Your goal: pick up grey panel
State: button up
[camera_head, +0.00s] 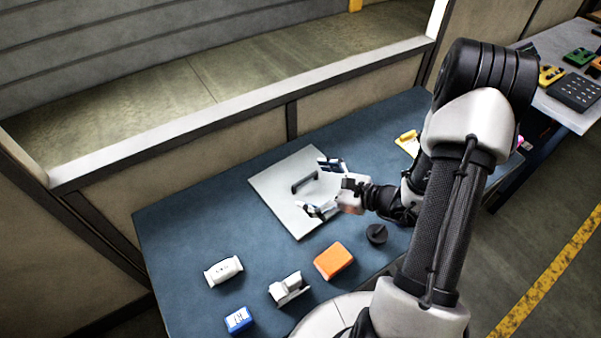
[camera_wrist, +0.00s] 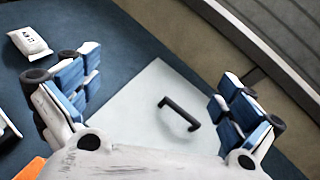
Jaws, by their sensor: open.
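The grey panel (camera_head: 282,187) is a flat, light grey square lying on the blue table. A black bar handle (camera_head: 304,182) stands on it near its middle. My gripper (camera_head: 326,186) is over the panel's right part, its fingers spread apart and empty. In the wrist view the panel (camera_wrist: 150,102) lies ahead between the open fingers, with the handle (camera_wrist: 180,113) in the gap, nearer the right finger. My gripper (camera_wrist: 160,95) does not touch the handle there. My gripper hides the panel's right part in the head view.
On the blue table (camera_head: 180,235) are a white packet (camera_head: 223,270), an orange block (camera_head: 333,261), a white-grey part (camera_head: 289,288), a blue box (camera_head: 239,320) and a black knob (camera_head: 376,233). A low wall with a pale ledge (camera_head: 240,112) runs behind the table.

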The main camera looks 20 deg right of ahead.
jog(key=s+d+f+m+t+h, duration=0.2)
jog(key=d+f+m+h, duration=0.3)
jog(key=d+f+m, duration=0.3)
jog(key=n, duration=0.1)
send_near(307, 180)
jog(key=x, duration=0.4)
jog(key=shift+w+f, duration=0.25)
jog(key=shift+f, duration=0.2)
jog(key=shift+a+r+b+x, duration=0.15)
jog(key=shift+b+x, duration=0.15)
jog(key=shift+x, duration=1.2)
jog(key=shift+a+r+b+x, duration=0.15)
jog(key=shift+b+x, duration=0.15)
jog(key=shift+x, duration=1.2)
jog(key=shift+d, duration=0.1)
jog(key=shift+w+r, duration=0.1)
jog(key=c, duration=1.1)
